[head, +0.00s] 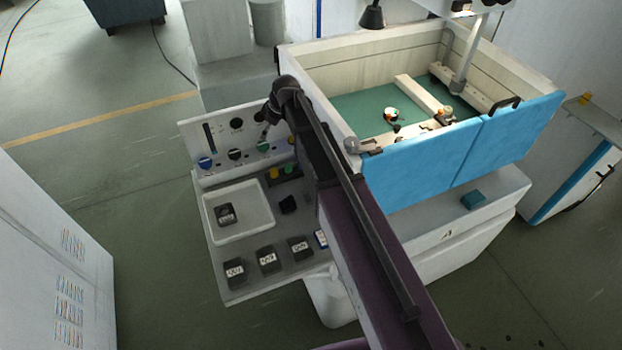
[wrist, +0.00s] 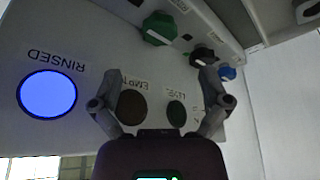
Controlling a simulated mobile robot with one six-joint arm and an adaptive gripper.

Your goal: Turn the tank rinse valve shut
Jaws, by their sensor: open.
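The control panel (head: 220,139) carries a green knob (head: 263,146), a black knob (head: 235,154) and a blue knob (head: 205,162). The same green (wrist: 159,28), black (wrist: 203,55) and blue (wrist: 227,73) knobs show beyond my fingers in the wrist view. I cannot read which knob is the tank rinse valve. My gripper (wrist: 160,98) is open and empty, facing the panel, with dark round EMPTY (wrist: 131,107) and LEVEL (wrist: 176,113) lamps between its fingers. In the head view my gripper (head: 265,122) is above the green knob. The RINSED lamp (wrist: 47,93) glows blue.
Below the panel are a white tray (head: 214,231) holding a dark block (head: 225,214), and several labelled black blocks such as this one (head: 267,259). The tank (head: 330,115) with blue front doors (head: 425,160) stands to the right. My arm hides part of the console.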

